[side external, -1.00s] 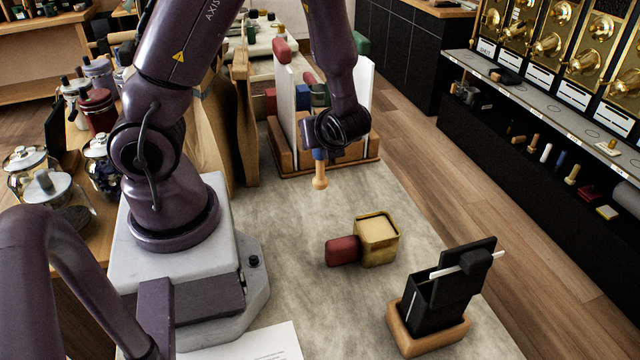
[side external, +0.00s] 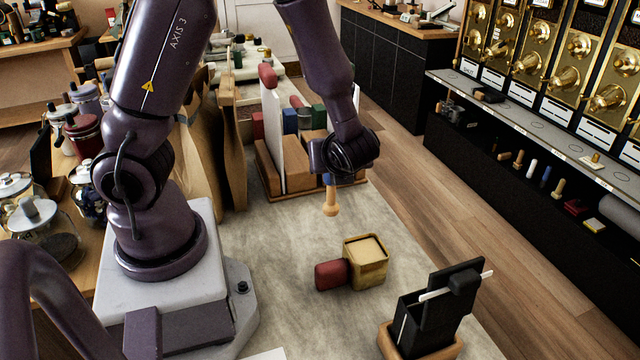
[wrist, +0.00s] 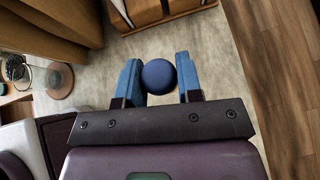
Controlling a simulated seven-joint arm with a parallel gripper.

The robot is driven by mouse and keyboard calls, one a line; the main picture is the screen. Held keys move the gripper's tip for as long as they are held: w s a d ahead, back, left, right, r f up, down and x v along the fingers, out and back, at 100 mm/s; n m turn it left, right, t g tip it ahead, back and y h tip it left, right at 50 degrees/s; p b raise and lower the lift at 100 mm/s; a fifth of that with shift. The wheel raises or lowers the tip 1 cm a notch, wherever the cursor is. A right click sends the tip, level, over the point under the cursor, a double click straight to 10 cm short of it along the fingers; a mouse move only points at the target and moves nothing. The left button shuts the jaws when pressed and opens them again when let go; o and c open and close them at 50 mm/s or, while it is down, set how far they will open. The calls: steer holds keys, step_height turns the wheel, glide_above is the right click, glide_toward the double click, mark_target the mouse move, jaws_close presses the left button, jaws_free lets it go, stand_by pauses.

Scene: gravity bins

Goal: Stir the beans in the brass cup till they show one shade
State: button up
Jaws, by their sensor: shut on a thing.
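The brass cup (side external: 372,274) is a squarish, open-topped vessel with a red handle (side external: 331,274) on its left. It stands upright on the pale counter. A flat, pale tan surface shows inside it; single beans and differing shades cannot be made out. My gripper (side external: 328,179) is shut on a light wooden tool (side external: 331,199) with a rounded lower end, hanging roughly upright. The tool is above the counter, behind and left of the cup, not touching it. In the wrist view, the tool's round blue top (wrist: 158,76) sits between my blue fingers; its lower part is hidden.
A black holder (side external: 425,318) on a wooden base, with a white stick across it, stands in front of the cup to the right. A wooden rack (side external: 298,172) with a white panel is behind my gripper. Glass jars (side external: 45,230) stand at left. Counter around the cup is clear.

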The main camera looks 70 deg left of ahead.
steer(key=w+d+r+m+t, duration=0.1)
steer(key=d+r+m+t, duration=0.1)
steer(key=d, duration=0.3)
steer(key=w+d+r+m+t+h, duration=0.1)
steer(key=d+r+m+t, duration=0.1)
steer(key=d+r, duration=0.2)
steer(key=shift+w+d+r, duration=0.3)
steer(key=shift+d+r, duration=0.05)
steer(key=shift+d, duration=0.65)
steer(key=shift+f, duration=0.1)
step_height(320, 180, down, 13)
